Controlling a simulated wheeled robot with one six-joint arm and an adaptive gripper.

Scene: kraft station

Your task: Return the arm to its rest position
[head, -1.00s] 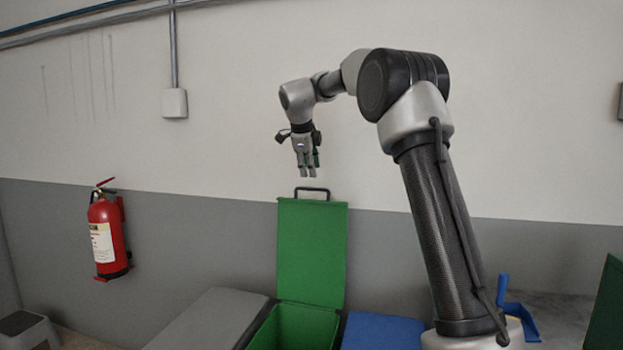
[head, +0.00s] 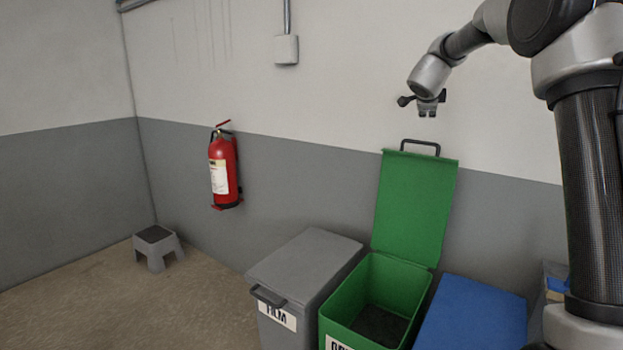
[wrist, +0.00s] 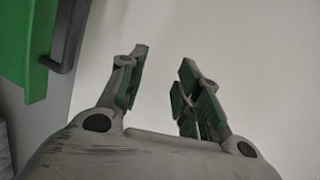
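My gripper (head: 428,108) hangs in the air, pointing down, above the raised lid of the green bin and in front of the white wall. In the wrist view my gripper (wrist: 160,85) shows its fingers apart with nothing between them, only pale wall beyond. My arm comes in from the right side of the head view, bent at the elbow. The green bin (head: 340,318) stands open with its lid (head: 415,210) upright against the wall. The lid's green edge (wrist: 42,50) and dark handle (wrist: 68,40) show at the left of the wrist view.
A closed grey bin (head: 310,262) stands left of the green one, a blue lid (head: 475,318) to its right. A red fire extinguisher (head: 222,170) hangs on the wall. A grey step stool (head: 157,250) stands on open floor at the left.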

